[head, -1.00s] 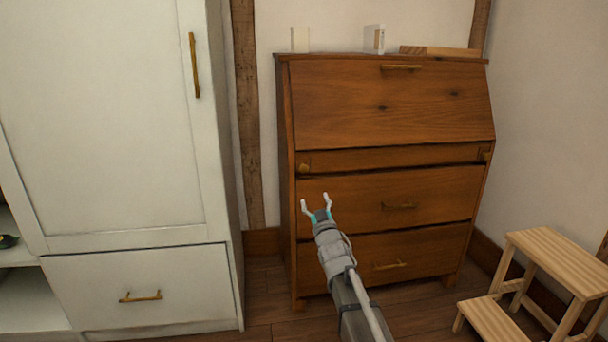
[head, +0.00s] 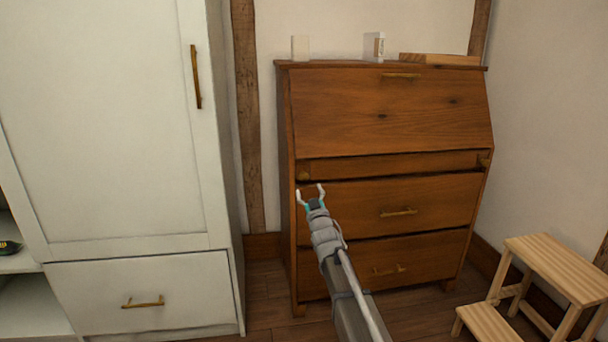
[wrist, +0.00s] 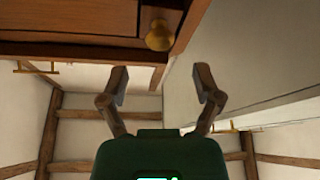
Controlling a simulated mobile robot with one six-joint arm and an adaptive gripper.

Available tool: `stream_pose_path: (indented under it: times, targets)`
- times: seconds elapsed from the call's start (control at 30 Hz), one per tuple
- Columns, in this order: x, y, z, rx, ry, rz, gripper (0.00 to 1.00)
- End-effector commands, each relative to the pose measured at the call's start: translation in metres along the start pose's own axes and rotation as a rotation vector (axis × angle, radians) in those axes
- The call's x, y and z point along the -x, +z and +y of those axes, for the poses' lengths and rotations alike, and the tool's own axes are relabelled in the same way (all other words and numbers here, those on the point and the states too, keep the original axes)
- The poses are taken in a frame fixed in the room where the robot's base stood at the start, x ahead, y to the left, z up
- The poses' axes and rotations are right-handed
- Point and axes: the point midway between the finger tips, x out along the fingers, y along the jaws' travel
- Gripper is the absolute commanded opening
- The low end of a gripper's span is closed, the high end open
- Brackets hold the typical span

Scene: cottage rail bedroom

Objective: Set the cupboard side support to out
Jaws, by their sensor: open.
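The wooden bureau (head: 380,120) stands against the back wall with its sloped lid shut. The support on its cupboard side shows a round brass knob (head: 304,176) at the front's left edge, under the lid. It looks pushed in. The other support's knob (head: 485,162) is at the right edge. My gripper (head: 310,191) is open and empty, just below the left knob in the head view. In the wrist view the knob (wrist: 158,36) lies beyond the fingertips of my gripper (wrist: 161,80), roughly centred between them and apart from them.
A white cupboard (head: 110,130) with a lower drawer (head: 140,290) stands close on the left. A wooden step stool (head: 555,265) is at the lower right. Small items and a board (head: 440,59) lie on the bureau top. Two drawers with brass handles (head: 398,212) are below the supports.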

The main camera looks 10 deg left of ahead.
Motion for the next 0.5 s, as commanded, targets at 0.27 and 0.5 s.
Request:
stream_pose_path:
  times: [0.27, 0.5]
  targets:
    - [-0.045, -0.001, 0.001, -0.001, 0.0, 0.0, 0.82]
    - [-0.062, 0.0, 0.0, -0.001, 0.0, 0.0, 0.82]
